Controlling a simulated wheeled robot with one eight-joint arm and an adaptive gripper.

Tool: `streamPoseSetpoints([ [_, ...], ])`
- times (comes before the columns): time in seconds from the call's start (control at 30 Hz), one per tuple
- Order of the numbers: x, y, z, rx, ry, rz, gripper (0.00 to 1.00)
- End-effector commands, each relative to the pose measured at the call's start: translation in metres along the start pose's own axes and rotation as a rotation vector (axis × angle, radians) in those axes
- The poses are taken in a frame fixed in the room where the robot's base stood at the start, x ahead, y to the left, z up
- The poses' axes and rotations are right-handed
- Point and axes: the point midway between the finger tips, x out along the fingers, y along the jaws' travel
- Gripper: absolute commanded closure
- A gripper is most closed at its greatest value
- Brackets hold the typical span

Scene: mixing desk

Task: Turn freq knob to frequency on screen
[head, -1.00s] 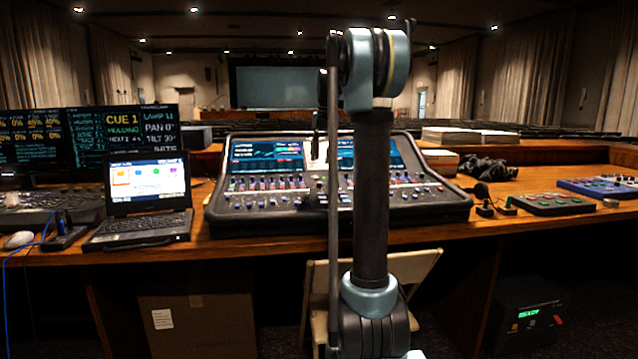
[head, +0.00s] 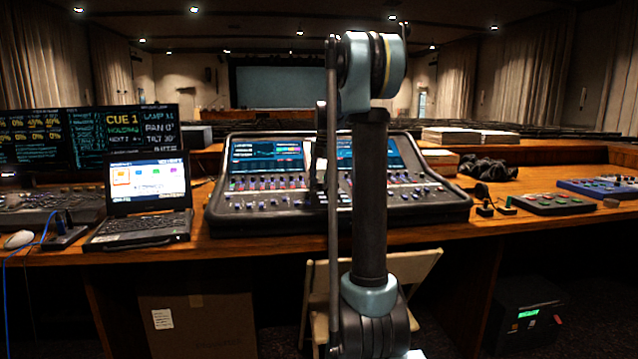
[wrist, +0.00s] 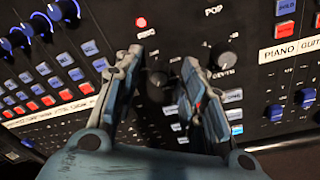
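The mixing desk (head: 225,215) stands mid-table in the head view, with its left screen (head: 267,154) lit; its text is too small to read. In the wrist view my gripper (wrist: 163,58) is open over the desk's panel. A dark round knob (wrist: 157,84) shows between its two fingers, partly in shadow; I cannot tell whether the fingers touch it. Another dark knob (wrist: 226,60) with a white pointer lies just right of the right finger. I cannot tell for certain which knob is the freq knob. In the head view my arm hides part of the desk.
Around the fingers are red and blue buttons, blue-lit knobs (wrist: 66,10), faders (wrist: 274,112) and a white label strip (wrist: 290,48) reading PIANO. A laptop (head: 146,200) stands left of the desk. Small control boxes (head: 553,203) lie to the right. A chair (head: 415,265) stands in front.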

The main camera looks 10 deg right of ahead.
Motion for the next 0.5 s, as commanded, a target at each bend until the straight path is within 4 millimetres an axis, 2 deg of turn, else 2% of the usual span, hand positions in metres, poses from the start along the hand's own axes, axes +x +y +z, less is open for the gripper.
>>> streamPoseSetpoints([
  [0.03,-0.0001,0.0,0.0001,0.0,0.0,0.0,0.62],
  [0.2,-0.0002,0.0001,0.0,0.0,0.0,0.0,1.0],
  [0.5,-0.0003,0.0002,0.0001,0.009,0.0,0.001,1.0],
])
